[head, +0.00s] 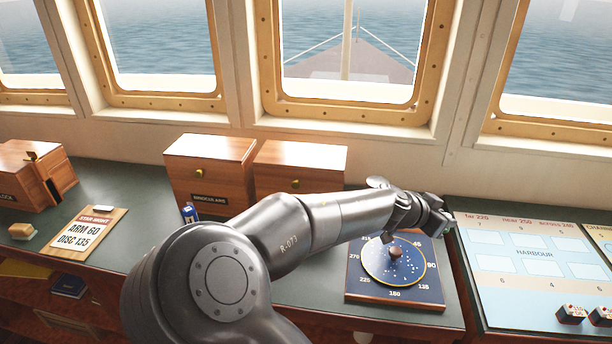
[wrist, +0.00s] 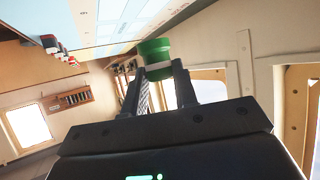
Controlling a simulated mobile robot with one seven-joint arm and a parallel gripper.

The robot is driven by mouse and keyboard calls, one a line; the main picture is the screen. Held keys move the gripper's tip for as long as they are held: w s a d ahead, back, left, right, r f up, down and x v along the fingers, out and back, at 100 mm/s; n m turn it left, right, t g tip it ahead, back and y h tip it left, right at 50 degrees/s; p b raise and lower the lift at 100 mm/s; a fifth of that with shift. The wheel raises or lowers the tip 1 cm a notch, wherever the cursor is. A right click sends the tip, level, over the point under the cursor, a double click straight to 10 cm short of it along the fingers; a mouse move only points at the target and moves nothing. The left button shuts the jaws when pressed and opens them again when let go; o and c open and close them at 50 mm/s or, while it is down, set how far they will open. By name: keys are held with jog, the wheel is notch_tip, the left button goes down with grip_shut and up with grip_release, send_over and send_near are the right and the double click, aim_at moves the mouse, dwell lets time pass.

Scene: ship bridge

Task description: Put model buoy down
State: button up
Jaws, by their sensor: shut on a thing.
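The model buoy (wrist: 154,50) is a small green cylinder with a wider rim and a pale band. It sits between the two fingertips of my gripper (wrist: 160,72) in the wrist view, and the fingers are shut on it. In the head view my gripper (head: 442,222) is past the right side of the compass disc board, near the left edge of the harbour chart (head: 490,300). The buoy cannot be made out there, so its height above the counter is unclear.
The disc board (head: 397,297) has a central knob. Small red, white and black blocks (head: 571,313) stand on the chart's front right. Two wooden boxes (head: 210,172) stand against the window wall. A sign card (head: 84,233) lies at the left. The chart's middle looks free.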

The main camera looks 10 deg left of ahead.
jog(key=s+a+n+t+y, duration=0.3)
jog(key=a+n, duration=0.1)
jog(key=a, duration=1.3)
jog(key=a+f, duration=0.2)
jog(key=a, duration=0.1)
jog(key=w+a+f, duration=0.1)
jog(key=a+f, duration=0.2)
jog(key=a, duration=0.1)
jog(key=a+f, duration=0.2)
jog(key=a, duration=0.2)
jog(key=shift+w+a+f, duration=0.15)
jog(key=shift+w+f, duration=0.05)
jog(key=shift+w, duration=0.05)
jog(key=shift+f, duration=1.95)
jog(key=shift+f, duration=0.15)
jog(key=o, duration=1)
jog(key=shift+o, duration=0.2)
